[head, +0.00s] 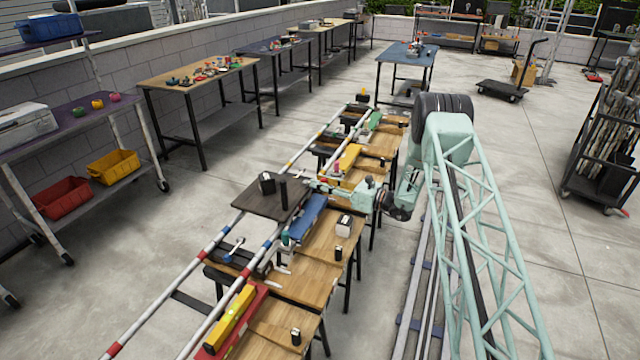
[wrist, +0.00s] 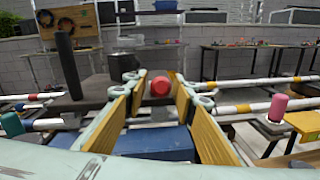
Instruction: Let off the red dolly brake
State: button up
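A round red knob (wrist: 160,86), which looks like the red dolly brake, shows in the wrist view between the tips of my gripper (wrist: 160,77). The yellow-padded fingers are spread apart, with a gap on each side of the knob. I cannot tell whether the knob is between the tips or just beyond them. In the head view my gripper (head: 316,186) reaches left to the edge of the dark dolly platform (head: 252,203); I cannot make out the knob there. A black post (wrist: 68,62) stands on the platform, left of the fingers.
A blue case (wrist: 155,143) lies below the fingers. A pink cylinder (wrist: 278,107) stands to the right and a teal cylinder (wrist: 12,124) to the left. Striped rails (head: 213,309) run past the platform. Wooden benches (head: 328,236) line the near side.

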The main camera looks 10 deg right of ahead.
jog(key=shift+c, duration=0.2)
grip_shut()
